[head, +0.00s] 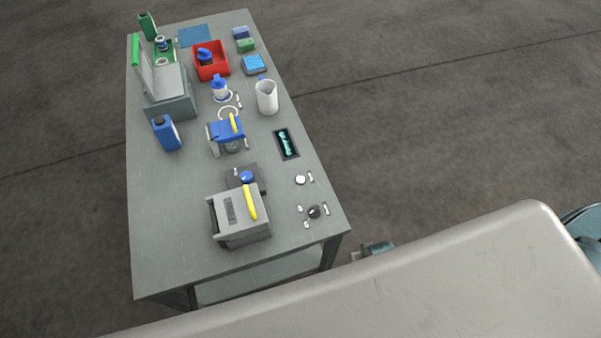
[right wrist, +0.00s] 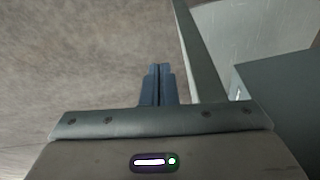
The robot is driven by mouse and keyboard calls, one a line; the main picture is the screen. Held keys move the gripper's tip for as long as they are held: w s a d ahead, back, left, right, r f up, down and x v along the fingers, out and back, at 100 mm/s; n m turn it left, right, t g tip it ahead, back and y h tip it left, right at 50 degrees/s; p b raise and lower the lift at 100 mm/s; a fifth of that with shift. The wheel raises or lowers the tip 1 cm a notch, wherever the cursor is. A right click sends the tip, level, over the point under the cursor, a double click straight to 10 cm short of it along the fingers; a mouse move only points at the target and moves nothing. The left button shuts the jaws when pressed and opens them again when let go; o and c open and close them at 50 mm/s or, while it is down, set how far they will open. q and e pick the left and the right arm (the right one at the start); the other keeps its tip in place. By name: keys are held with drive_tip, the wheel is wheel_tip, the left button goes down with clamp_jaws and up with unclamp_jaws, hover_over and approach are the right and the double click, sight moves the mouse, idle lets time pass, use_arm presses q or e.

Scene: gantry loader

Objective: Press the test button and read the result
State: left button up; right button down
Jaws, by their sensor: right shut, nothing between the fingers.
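A white round button (head: 300,179) sits on the right side of the grey table, with a small pale piece beside it. A black knob (head: 314,212) is nearer, among small pale pieces. A blue round knob or button (head: 246,176) sits on a dark block behind the grey machine (head: 240,217) with a yellow handle. I cannot tell which is the test button, and no result is readable. My right gripper (right wrist: 158,72) is shut and empty in the right wrist view, over floor and away from these controls. My left gripper is not in view.
The grey table (head: 165,255) also holds a dark recess with a teal piece (head: 286,143), a blue device (head: 229,134), a white jug (head: 266,97), a red bin (head: 211,73) and a blue bottle (head: 166,133). The table's near left is clear.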

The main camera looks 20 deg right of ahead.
sight(304, 180)
drive_tip(key=w+a+r+m+t+p, duration=0.1)
drive_tip(key=w+r, duration=0.1)
drive_tip(key=r, duration=0.6)
drive_tip(key=w+a+r+p, duration=0.1)
drive_tip(key=w+a+r, duration=0.15)
drive_tip(key=r, duration=0.65)
drive_tip(key=w+a+r+m+y, duration=0.1)
drive_tip(key=w+m, duration=0.1)
drive_tip(key=w, duration=0.2)
drive_tip(key=w+a+r+m+t+y+p, duration=0.1)
drive_tip(key=w+m, duration=0.2)
drive_tip(key=w, duration=0.1)
drive_tip(key=w+a+r+m+y, duration=0.1)
drive_tip(key=w+a+r+m, duration=0.1)
drive_tip(key=w+m, duration=0.1)
drive_tip(key=shift+w+r+y, duration=0.1)
drive_tip(key=shift+w+y, duration=0.3)
drive_tip(key=shift+w, duration=0.1)
drive_tip(key=w+a+r+m+t+y+p, duration=0.1)
drive_tip(key=w+a+r+m+y, duration=0.1)
drive_tip(key=w+m, duration=0.5)
wheel_tip(304, 180, up, 3)
drive_tip(key=w+a, duration=0.1)
drive_tip(key=w, duration=0.1)
drive_tip(key=shift+w+a+m+t+y, duration=0.3)
drive_tip(key=shift+w+a+t+y, duration=0.1)
drive_tip(key=shift+f, duration=0.15)
